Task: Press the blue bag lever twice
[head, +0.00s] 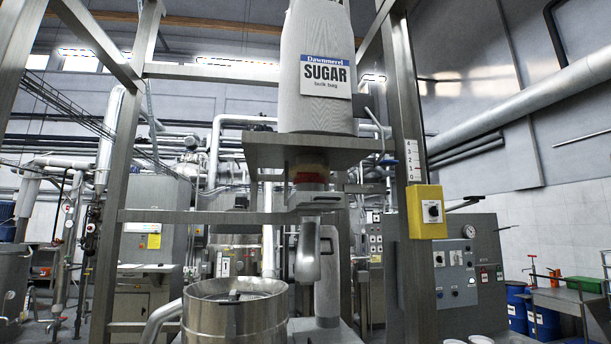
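A small lever with a blue end (388,161) sits at the right side of the bag stand, just below and right of the bag and near the right steel post. A thin rod runs up and left from the blue end. A pale bulk bag (318,110) with a "Dawnmerel SUGAR" label stands on a steel shelf (270,152). Below the shelf is a red and yellow collar (309,174), and a metal spout (308,255) hangs lower down. Neither of my grippers shows in the head view.
An open steel vessel (235,310) stands below and left of the spout. A yellow switch box (427,212) is on the right post (403,130), below a number scale (412,160). A grey control cabinet (462,265) stands to the right. Frame posts and crossbars surround the bag.

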